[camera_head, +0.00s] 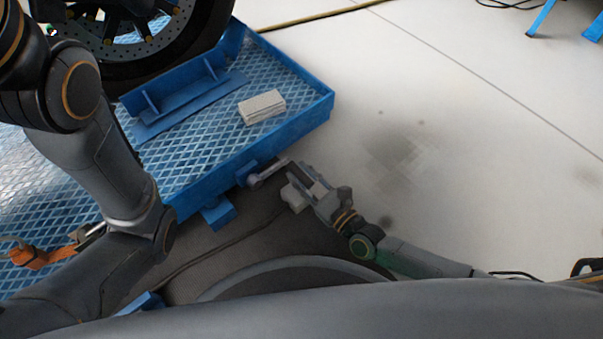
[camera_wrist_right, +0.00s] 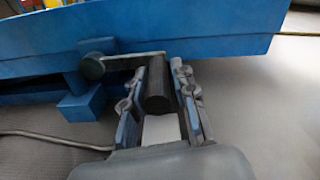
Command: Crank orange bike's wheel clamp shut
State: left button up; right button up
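The blue wheel clamp (camera_head: 185,92) stands on the blue lift platform beneath a dark tyre with a brake disc (camera_head: 125,45). A crank (camera_head: 268,174) with a grey arm sticks out from the platform's near edge. In the right wrist view, the crank's dark handle (camera_wrist_right: 158,93) lies between the fingers of my right gripper (camera_wrist_right: 160,88). The fingers appear closed around it. In the head view my right gripper (camera_head: 295,183) is at the crank's outer end. Most of the bike is out of frame.
A pale block (camera_head: 262,107) lies on the platform (camera_head: 318,108) near its right corner. An orange part (camera_head: 40,258) lies at the left. A cable (camera_head: 215,247) runs across the dark floor mat. The pale floor (camera_head: 460,130) to the right is clear.

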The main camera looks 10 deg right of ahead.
jog(key=shift+o, duration=1.2)
jog(key=shift+f, duration=0.1)
jog(key=shift+s, duration=0.15)
jog(key=v, duration=1.1)
jog(key=shift+s+d, duration=0.3)
